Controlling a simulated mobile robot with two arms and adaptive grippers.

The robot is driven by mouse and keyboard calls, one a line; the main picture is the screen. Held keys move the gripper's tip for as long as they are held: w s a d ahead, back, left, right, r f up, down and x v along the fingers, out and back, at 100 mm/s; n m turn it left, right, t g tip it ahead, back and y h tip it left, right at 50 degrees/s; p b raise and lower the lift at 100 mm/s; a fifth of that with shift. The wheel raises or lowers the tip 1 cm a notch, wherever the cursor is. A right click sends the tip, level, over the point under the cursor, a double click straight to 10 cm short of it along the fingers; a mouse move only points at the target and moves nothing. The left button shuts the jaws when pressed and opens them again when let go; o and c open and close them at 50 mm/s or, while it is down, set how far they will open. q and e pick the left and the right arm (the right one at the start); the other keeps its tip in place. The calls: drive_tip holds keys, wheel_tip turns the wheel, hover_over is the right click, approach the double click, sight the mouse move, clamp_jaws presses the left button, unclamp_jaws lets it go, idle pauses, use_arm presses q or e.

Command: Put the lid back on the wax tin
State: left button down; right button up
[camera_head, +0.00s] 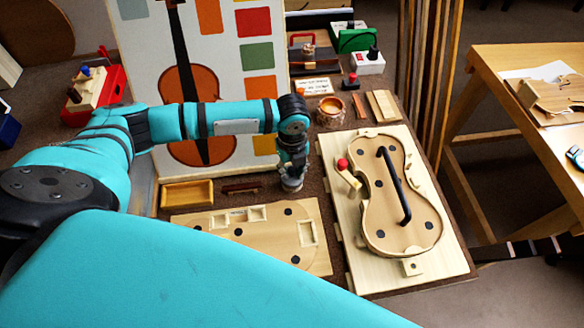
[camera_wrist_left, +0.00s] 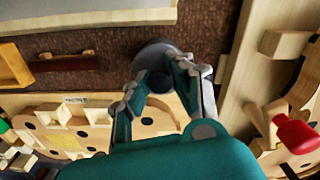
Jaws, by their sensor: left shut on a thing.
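My left gripper (camera_head: 291,172) reaches down over the dark bench top, between the painted board and the wooden form board. Its fingers, also seen in the left wrist view (camera_wrist_left: 160,85), are closed around a small dark knob. Beside and beyond the knob is a round grey metal piece (camera_wrist_left: 152,50), which looks like the wax tin or its lid; it shows under the gripper in the head view (camera_head: 292,185). I cannot tell whether the lid and tin touch, as the fingers hide part of them. My right gripper is not in view.
A wooden form board (camera_head: 270,262) lies in front of the gripper. The violin mould board (camera_head: 355,268), with a black handle and red knob, lies right. A yellow tray (camera_head: 187,194) is left, a brown pot (camera_head: 331,110) behind right. The painted board (camera_head: 222,80) stands behind.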

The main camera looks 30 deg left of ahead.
use_arm(q)
drive_tip(key=shift+p, duration=0.45)
idle(0.5)
drive_tip(key=c, duration=0.6)
unclamp_jaws()
drive_tip(key=shift+r, duration=0.1)
drive_tip(key=shift+r+p, duration=3.4)
drive_tip(key=shift+p, duration=0.5)
clamp_jaws()
